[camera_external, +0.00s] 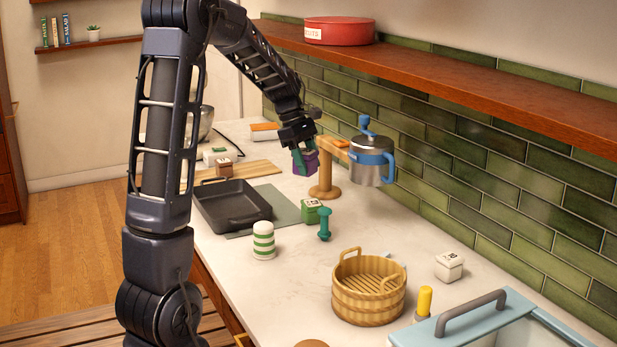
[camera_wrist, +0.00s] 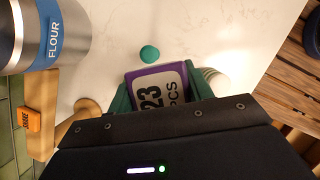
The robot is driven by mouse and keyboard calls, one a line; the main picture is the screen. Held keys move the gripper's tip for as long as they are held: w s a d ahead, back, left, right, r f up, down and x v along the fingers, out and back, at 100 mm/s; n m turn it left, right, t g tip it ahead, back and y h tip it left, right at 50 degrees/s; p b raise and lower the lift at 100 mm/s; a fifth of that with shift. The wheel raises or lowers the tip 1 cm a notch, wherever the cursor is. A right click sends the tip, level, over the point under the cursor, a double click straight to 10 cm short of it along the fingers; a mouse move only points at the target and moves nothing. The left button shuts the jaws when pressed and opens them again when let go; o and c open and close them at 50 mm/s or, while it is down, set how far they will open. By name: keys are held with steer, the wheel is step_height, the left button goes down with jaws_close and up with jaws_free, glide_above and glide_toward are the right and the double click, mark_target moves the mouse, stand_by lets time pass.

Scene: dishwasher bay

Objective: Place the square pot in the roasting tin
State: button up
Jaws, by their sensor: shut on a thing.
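The square pot (camera_external: 309,167) is a small purple block, and its white-labelled face with "23 PCS" shows in the wrist view (camera_wrist: 158,88). My gripper (camera_external: 303,162), with green fingers, is shut on it and holds it above the counter, beside the wooden stand. The fingers flank the pot on both sides in the wrist view, and its lower part there is hidden by my gripper body. The roasting tin (camera_external: 232,206) is a black rectangular tray, empty, to the left of and nearer than my gripper. The tin is not visible in the wrist view.
A steel flour canister (camera_external: 368,165) hangs by the wooden stand (camera_external: 325,180). A green cube (camera_external: 312,211), teal dumbbell-shaped item (camera_external: 324,224) and striped shaker (camera_external: 263,241) stand right of the tin. A wooden basket (camera_external: 368,300) is nearer. A shelf (camera_external: 480,68) overhangs the back.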

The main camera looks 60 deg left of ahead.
steer(key=s+a+n+t+y, duration=0.1)
steer(key=s+a+n, duration=0.35)
steer(key=a, duration=0.85)
steer(key=n+t+y, duration=0.1)
steer(key=n+y, duration=0.2)
steer(key=n, duration=0.4)
glide_above(237, 210)
steer(key=s, duration=0.2)
steer(key=f, duration=1.9)
steer(key=shift+w+a+f, duration=0.1)
steer(key=shift+w+a, duration=0.05)
steer(key=shift+w, duration=0.1)
steer(key=shift+f, duration=0.1)
steer(key=o, duration=1.1)
steer(key=v, duration=1.2)
steer(key=shift+a, duration=0.2)
